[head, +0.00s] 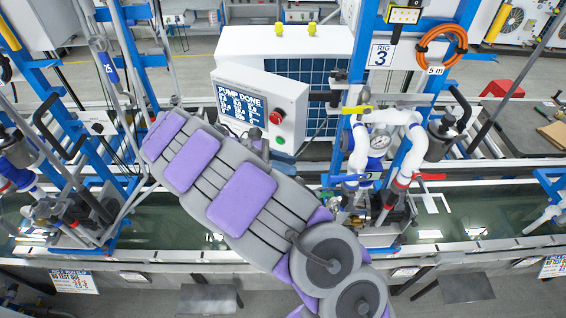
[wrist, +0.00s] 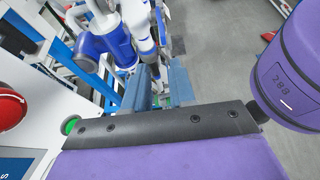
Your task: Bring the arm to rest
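My arm, grey with purple pads, stretches from the lower right to the upper left in the head view, above the water trough. My gripper (wrist: 162,86) shows in the wrist view as two blue-grey fingers with a gap between them, and I see nothing held. In the head view the gripper is mostly hidden behind the arm, near the control box (head: 288,96). The box's screen (head: 241,108) reads "PUMP DONE". Its red button (head: 276,117) and green button (head: 280,140) are right of the screen; the red button (wrist: 9,108) and green button (wrist: 70,125) are close left of the gripper in the wrist view.
Rig 3 stands right of my arm, with white pipes (head: 414,133), a gauge (head: 379,141), a yellow lever (head: 357,110) and a red lever (head: 429,177). An orange hose coil (head: 441,47) hangs above. Blue-framed piping stands at left. The water trough (head: 165,222) runs across below.

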